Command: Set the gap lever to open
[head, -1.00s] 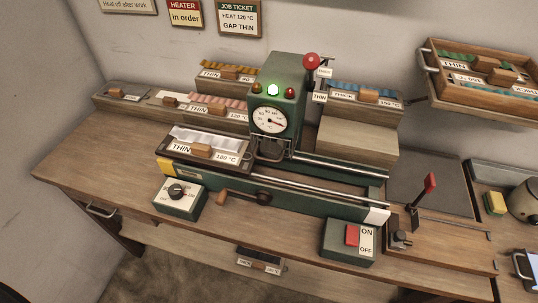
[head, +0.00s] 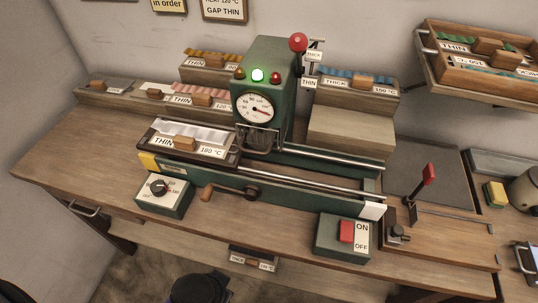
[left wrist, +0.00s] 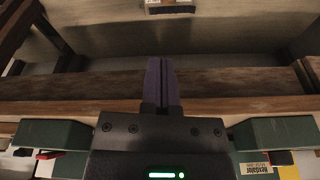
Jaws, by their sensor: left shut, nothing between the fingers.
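The gap lever is a red ball (head: 298,42) on a short dark arm at the upper right side of the green machine (head: 272,55). The ball stands up near the top of a small post. A THICK label (head: 314,55) and a THIN label (head: 309,83) are beside the post; I cannot read an open mark. My left gripper (left wrist: 160,66) is shut and empty in the left wrist view, its purple fingers in front of a wooden edge, away from the lever. In the head view a dark part of mine shows at the bottom. My right gripper is not in view.
A knob box (head: 163,195), a crank (head: 230,190) and an ON/OFF box (head: 342,238) are in front. A wooden block (head: 352,133) stands right of it.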

